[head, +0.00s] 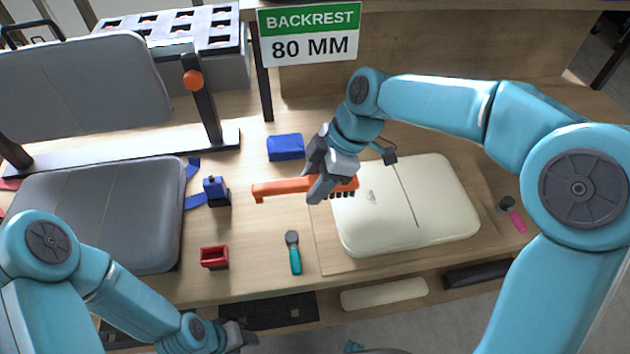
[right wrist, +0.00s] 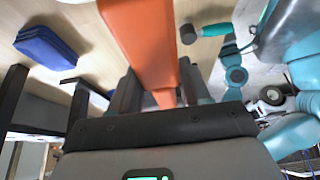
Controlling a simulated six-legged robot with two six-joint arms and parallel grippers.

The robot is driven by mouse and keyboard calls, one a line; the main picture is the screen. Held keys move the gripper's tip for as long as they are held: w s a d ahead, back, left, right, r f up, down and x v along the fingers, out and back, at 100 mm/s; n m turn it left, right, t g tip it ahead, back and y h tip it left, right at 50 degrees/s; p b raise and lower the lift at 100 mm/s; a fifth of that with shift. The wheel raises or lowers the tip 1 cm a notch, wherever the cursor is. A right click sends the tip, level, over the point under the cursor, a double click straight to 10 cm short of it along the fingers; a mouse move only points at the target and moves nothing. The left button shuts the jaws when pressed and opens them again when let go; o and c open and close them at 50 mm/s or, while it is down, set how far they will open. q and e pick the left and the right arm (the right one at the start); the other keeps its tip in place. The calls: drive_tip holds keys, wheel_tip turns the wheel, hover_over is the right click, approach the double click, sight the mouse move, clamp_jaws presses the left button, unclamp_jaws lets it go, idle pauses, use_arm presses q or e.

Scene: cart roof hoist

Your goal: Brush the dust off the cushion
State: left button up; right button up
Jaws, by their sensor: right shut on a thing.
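The cream cushion (head: 440,205) lies flat on a board on the wooden bench, right of centre in the head view. A small grey mark (head: 371,197) shows near its left part. My right gripper (head: 320,184) is shut on an orange brush (head: 280,187), whose dark bristles point down by the cushion's left edge. I cannot tell whether they touch it. In the right wrist view the orange brush (right wrist: 145,45) runs between the fingers and hides the cushion. My left gripper (head: 238,338) is low at the bench's front edge, apart from the cushion; its jaws are unclear.
A grey seat (head: 95,220) and upright grey backrest (head: 80,88) stand at the left. A blue pad (head: 285,147), blue clamp (head: 216,190), red holder (head: 214,257), teal-handled tool (head: 293,252) and pink-handled tool (head: 514,215) lie around. A sign (head: 309,33) reads BACKREST 80 MM.

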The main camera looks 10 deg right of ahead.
wheel_tip(320, 180, up, 6)
drive_tip(key=p, duration=0.3)
drive_tip(key=shift+p, duration=0.4)
drive_tip(key=shift+s, duration=0.15)
